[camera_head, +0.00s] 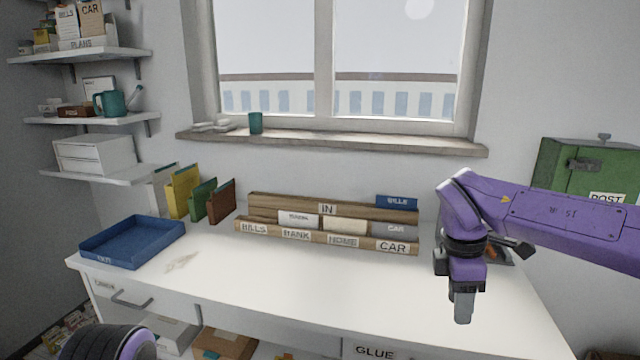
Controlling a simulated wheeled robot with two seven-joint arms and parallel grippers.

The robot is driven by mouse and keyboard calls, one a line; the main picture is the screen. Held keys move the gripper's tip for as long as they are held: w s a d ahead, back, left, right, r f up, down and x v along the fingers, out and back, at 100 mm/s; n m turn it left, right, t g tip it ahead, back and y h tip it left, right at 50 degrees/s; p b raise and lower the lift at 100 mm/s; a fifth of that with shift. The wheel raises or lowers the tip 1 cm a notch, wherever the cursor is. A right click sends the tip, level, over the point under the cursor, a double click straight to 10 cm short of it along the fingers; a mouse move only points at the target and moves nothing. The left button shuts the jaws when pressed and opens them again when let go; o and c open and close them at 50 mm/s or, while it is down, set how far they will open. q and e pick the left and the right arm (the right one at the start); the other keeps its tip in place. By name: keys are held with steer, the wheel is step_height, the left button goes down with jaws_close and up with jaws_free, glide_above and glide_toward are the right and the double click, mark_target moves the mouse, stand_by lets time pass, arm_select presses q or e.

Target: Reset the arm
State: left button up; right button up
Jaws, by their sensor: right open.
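My right arm comes in purple from the right, above the right part of the white desk (330,290). Its gripper (463,308) points down over the desk top, right of the wooden letter rack, and no object shows between its fingers. The gripper is open, though its fingers overlap from this angle. A dark, purple-edged part of my own body shows at the bottom left. My left gripper is not in view.
A wooden letter rack (290,232) with labelled slots holds several envelopes. A blue tray (130,243) and upright coloured folders (203,199) stand left. A green post box (585,170) hangs right. The desk's front middle is clear.

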steer(key=s+d+f+n+t+h, duration=0.1)
steer(key=s+d+f+n+h, duration=0.15)
steer(key=f+n, duration=0.6)
steer(key=s+d+f+n+t+h, duration=0.1)
steer(key=d+f+n+t+h, duration=0.15)
steer(key=f+n, duration=0.65)
steer(key=s+d+f+n+t+h, duration=0.1)
steer(key=s+d+f+n+h, duration=0.15)
steer(key=f+n, duration=0.65)
steer(key=s+f+n+y, duration=0.2)
steer(key=s+f+n, duration=0.2)
steer(key=s+n, duration=0.3)
steer(key=s+a+f+n+y, duration=0.1)
steer(key=s+f+n, duration=0.4)
steer(key=s+n, duration=0.3)
steer(key=s+f+n+g+y, duration=0.1)
steer(key=s+f+n+y, duration=0.1)
steer(key=s+f+n, duration=0.3)
steer(key=s+n, duration=0.3)
steer(key=shift+a+f+y, duration=0.25)
steer(key=shift+a+y, duration=0.1)
